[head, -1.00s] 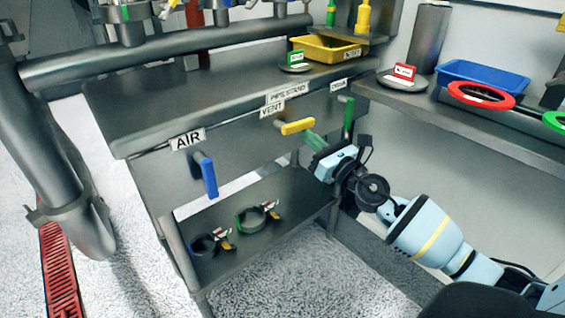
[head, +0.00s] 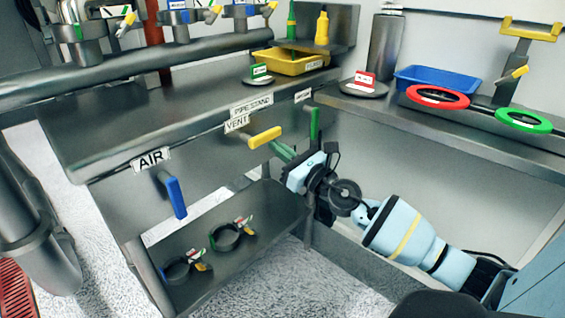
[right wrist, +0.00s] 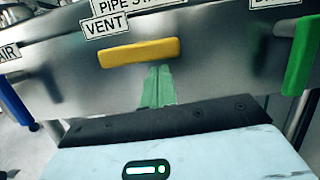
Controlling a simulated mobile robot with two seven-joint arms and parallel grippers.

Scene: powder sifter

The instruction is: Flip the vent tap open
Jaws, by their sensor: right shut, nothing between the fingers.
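The vent tap's yellow handle (head: 265,138) lies roughly level on the front panel under the VENT label (head: 236,124). It also shows in the right wrist view (right wrist: 140,54), lying across the picture above my fingers. My right gripper (head: 277,148) is shut and empty, its green fingertips just below and to the right of the yellow handle in the head view. In the right wrist view the fingertips (right wrist: 158,72) point at the handle's underside near its right half; I cannot tell whether they touch it. My left gripper is not in view.
The blue AIR tap handle (head: 174,196) hangs down to the left, and a green handle (head: 314,124) stands upright to the right. Below is a shelf (head: 265,205) with two ring clamps (head: 226,237). Above is a bench with a yellow tray (head: 290,62).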

